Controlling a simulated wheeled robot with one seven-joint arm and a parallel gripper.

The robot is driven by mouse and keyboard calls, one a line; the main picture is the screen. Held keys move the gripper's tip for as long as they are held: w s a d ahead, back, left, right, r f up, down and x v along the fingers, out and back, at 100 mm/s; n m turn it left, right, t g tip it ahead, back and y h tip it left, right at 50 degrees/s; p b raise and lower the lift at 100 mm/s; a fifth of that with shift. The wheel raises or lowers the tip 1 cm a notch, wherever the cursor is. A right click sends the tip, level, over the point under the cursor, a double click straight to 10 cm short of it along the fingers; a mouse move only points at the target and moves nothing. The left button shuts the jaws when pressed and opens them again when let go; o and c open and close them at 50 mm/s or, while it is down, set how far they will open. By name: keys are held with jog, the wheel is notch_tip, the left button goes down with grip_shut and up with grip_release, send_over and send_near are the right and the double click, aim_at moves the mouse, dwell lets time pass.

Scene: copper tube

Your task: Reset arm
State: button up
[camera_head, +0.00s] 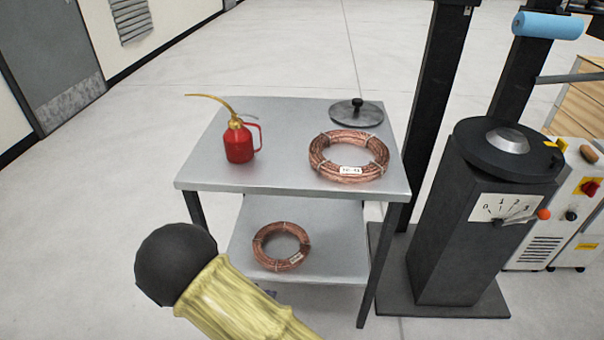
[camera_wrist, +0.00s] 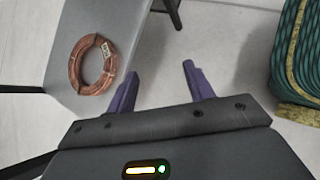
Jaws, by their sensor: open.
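My gripper (camera_wrist: 158,90) shows in the wrist view with its two purple fingers spread apart and nothing between them. It is over bare floor, beside the grey shelf edge. A copper tube coil (camera_wrist: 92,64) with a white tag lies on that shelf, left of the fingers and apart from them. In the head view a coil (camera_head: 282,246) lies on the cart's lower shelf, and a larger tagged copper coil (camera_head: 349,157) lies on the top shelf. The gripper itself does not show in the head view.
The metal cart (camera_head: 215,180) also bears a red oil can (camera_head: 239,145) and a grey lidded disc (camera_head: 356,114). A dark machine with a dial (camera_head: 480,230) stands right of it. A teal coiled bundle (camera_wrist: 298,60) is at the wrist view's right. Floor on the left is clear.

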jog(key=s+d+r+m+g+y, duration=0.1)
jog(key=s+d+r+m+y, duration=0.25)
jog(key=d+r+m, duration=0.8)
jog(key=s+d+r+m+g+y, duration=0.2)
jog(key=d+r+m+y, duration=0.2)
jog(key=d+r+m, duration=0.7)
jog(key=w+p+v, duration=0.3)
jog(key=p+v, duration=1.2)
jog(key=p, duration=0.1)
jog(key=w+a+r+p+v, duration=0.1)
jog(key=w+p+v, duration=0.2)
jog(key=p+v, duration=1.3)
jog(key=shift+r+p, duration=0.5)
jog(key=shift+p, duration=0.1)
jog(key=shift+w+h, duration=0.15)
jog(key=shift+h, duration=0.1)
